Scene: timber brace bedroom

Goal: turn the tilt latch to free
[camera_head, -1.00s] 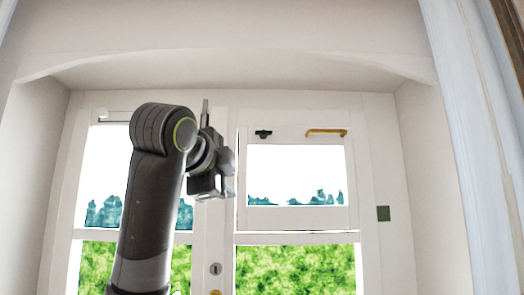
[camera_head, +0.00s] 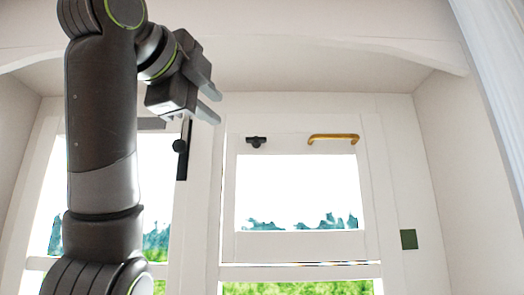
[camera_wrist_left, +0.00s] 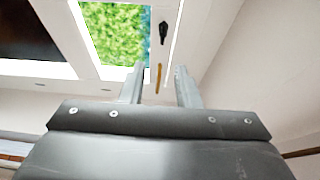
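A small black latch (camera_head: 256,141), which looks like the tilt latch, sits on the top rail of the right-hand upper sash (camera_head: 300,246). A dark latch-like piece (camera_wrist_left: 163,32) shows beyond the fingers in the left wrist view; I cannot tell for sure that it is the same one. My left gripper (camera_head: 215,108) is up and to the left of the latch in the head view, apart from it. Its two fingers (camera_wrist_left: 158,85) are spread with nothing between them. My right gripper is not in view.
A brass handle (camera_head: 333,138) is on the same rail, right of the latch; a brass piece also shows in the left wrist view (camera_wrist_left: 158,77). A black vertical bar with a knob (camera_head: 181,147) is on the left. A green square (camera_head: 408,239) is on the right. An arched soffit hangs above.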

